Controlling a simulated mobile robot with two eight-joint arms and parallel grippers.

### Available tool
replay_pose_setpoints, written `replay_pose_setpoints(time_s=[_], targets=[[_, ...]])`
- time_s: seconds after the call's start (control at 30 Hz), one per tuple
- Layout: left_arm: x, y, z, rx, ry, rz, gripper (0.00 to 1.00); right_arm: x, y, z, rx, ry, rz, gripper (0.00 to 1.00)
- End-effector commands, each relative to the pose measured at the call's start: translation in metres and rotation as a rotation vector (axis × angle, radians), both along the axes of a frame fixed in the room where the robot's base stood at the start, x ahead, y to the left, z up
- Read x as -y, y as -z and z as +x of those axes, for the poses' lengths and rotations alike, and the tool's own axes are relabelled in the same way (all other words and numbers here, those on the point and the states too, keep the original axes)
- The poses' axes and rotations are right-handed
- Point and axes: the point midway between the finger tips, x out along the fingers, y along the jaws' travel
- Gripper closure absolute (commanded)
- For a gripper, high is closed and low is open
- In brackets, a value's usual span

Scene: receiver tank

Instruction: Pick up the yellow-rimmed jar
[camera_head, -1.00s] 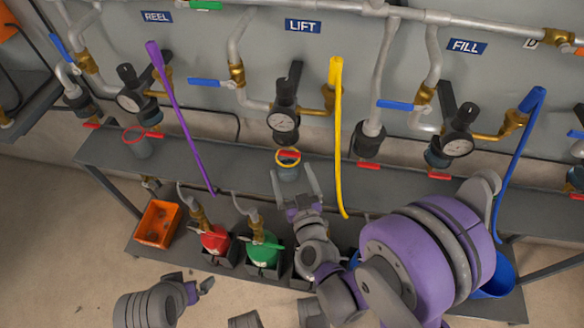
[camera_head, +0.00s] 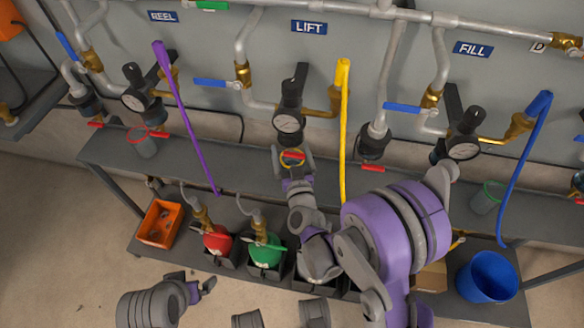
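The yellow-rimmed jar (camera_head: 293,154) stands on the shelf under the LIFT gauge, with its rim showing between my fingers. My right gripper (camera_head: 293,163) reaches up from the front with one finger on each side of the jar. The fingers look spread around it; whether they touch it is hard to tell, and the jar's lower body is hidden by the gripper. My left gripper (camera_head: 196,284) is low at the front left, away from the jar, with its fingers apart and empty.
A red-rimmed jar (camera_head: 145,144) and a green-rimmed jar (camera_head: 486,198) stand on the same shelf (camera_head: 235,165). Purple (camera_head: 185,120), yellow (camera_head: 343,140) and blue (camera_head: 523,165) hoses hang nearby. An orange bin (camera_head: 160,222) and blue bucket (camera_head: 487,277) are below.

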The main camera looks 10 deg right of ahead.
Motion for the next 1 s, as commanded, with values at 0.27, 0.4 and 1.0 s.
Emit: replay_pose_setpoints(time_s=[0.27,0.4,1.0], targets=[[0.0,-0.0002,-0.0001,0.0,0.0,0.0,0.0,0.0,-0.0004,0.0053,0.0,0.0,0.001,0.0],[0.0,-0.0002,-0.0001,0.0,0.0,0.0,0.0,0.0,-0.0005,0.0051,0.0,0.0,0.001,0.22],[0.0,-0.0002,-0.0001,0.0,0.0,0.0,0.0,0.0,-0.0007,0.005,0.0,0.0,0.0,1.0]])
